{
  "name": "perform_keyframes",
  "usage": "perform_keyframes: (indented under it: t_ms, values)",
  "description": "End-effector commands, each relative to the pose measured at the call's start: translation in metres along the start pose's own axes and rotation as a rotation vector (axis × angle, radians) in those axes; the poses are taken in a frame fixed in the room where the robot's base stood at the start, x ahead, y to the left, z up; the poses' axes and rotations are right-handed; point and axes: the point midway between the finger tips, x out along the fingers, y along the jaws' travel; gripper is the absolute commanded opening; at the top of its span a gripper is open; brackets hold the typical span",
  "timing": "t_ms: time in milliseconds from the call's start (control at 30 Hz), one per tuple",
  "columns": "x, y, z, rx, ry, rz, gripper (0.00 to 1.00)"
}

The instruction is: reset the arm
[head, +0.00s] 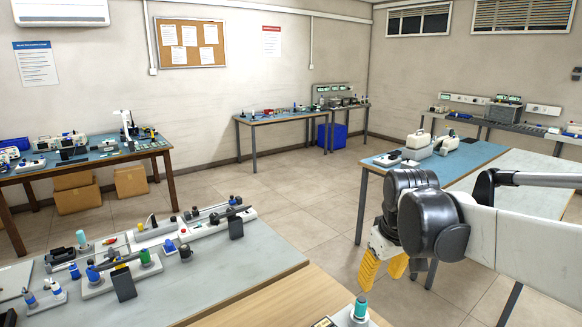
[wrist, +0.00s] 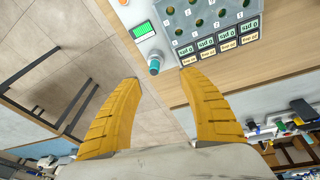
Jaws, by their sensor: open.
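My gripper (head: 384,264) has yellow fingers and hangs at the right of the head view, over the gap beside the wooden-edged bench. My white and black arm reaches in from the right edge. In the wrist view my gripper (wrist: 156,90) is open, with its two yellow fingers wide apart and nothing between them. Past the fingertips, a teal-capped item (wrist: 154,66) stands near the wooden edge, apart from the fingers. It also shows in the head view at the bottom (head: 361,308).
A grey panel (wrist: 175,20) with round holes and labels lies by a green-screened device (wrist: 143,30). A bench (head: 285,247) with several tools and bottles is at left. A blue-topped table (head: 470,158) stands behind my arm. Floor (head: 300,195) between benches is clear.

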Motion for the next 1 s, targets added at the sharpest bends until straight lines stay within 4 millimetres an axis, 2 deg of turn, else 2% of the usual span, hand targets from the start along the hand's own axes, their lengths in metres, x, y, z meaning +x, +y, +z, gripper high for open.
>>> perform_keyframes:
  t_ms: [33,200,400,500,667,1000]
  values:
    - [-0.011,-0.008,0.018,0.031,0.030,0.011,0.49]
    - [-0.033,-0.032,0.072,0.155,0.148,0.044,0.49]
    - [-0.033,-0.056,0.128,0.284,0.277,0.061,0.49]
    - [-0.029,-0.064,0.145,0.327,0.321,0.063,0.49]
    - [-0.024,-0.069,0.157,0.361,0.356,0.063,0.49]
    - [-0.024,-0.070,0.158,0.365,0.360,0.063,0.49]
